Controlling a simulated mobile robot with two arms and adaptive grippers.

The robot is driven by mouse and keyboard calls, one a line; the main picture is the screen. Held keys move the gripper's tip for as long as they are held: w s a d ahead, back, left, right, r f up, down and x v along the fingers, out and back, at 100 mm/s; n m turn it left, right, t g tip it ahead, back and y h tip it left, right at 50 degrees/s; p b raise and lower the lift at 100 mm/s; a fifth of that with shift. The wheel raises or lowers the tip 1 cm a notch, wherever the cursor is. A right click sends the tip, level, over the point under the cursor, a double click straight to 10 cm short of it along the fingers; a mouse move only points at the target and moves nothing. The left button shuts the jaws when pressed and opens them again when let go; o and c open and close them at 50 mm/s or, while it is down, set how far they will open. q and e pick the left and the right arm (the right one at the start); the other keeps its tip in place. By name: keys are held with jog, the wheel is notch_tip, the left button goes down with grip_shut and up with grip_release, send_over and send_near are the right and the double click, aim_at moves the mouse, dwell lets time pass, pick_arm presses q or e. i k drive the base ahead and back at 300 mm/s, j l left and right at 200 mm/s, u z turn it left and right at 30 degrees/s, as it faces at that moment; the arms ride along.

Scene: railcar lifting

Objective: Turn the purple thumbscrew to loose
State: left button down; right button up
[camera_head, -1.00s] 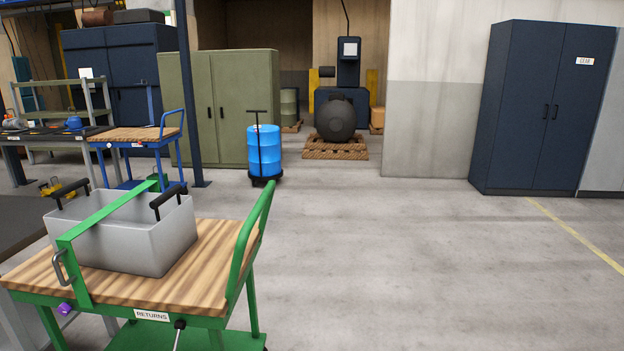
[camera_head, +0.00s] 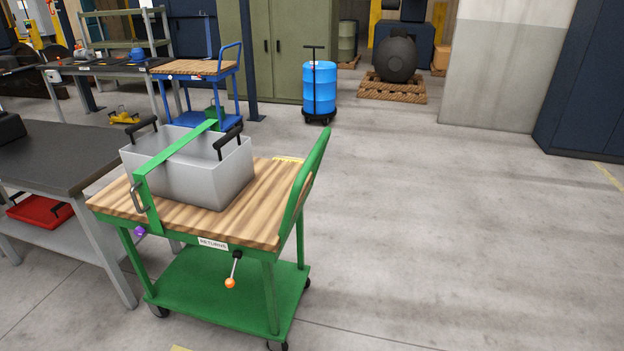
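The purple thumbscrew (camera_head: 140,231) is a small knob at the left front corner of the green cart (camera_head: 228,291), just under the wooden top. It sits below the green strap bar (camera_head: 148,203) and its grey handle (camera_head: 138,196). The bar runs over a grey bin (camera_head: 190,171) with black handles on the cart top. The thumbscrew is too small to tell how far it is turned. Neither of my grippers shows in the head view.
A lever with an orange knob (camera_head: 230,283) hangs under the RETURNS label (camera_head: 213,244). A dark-topped workbench (camera_head: 60,152) stands close left of the cart. A blue cart (camera_head: 200,68) and blue barrel (camera_head: 319,88) stand behind. The floor (camera_head: 430,220) to the right is clear.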

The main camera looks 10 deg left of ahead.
aim_at(139, 231)
jog(key=u, duration=1.45)
jog(key=i+j+z, duration=0.15)
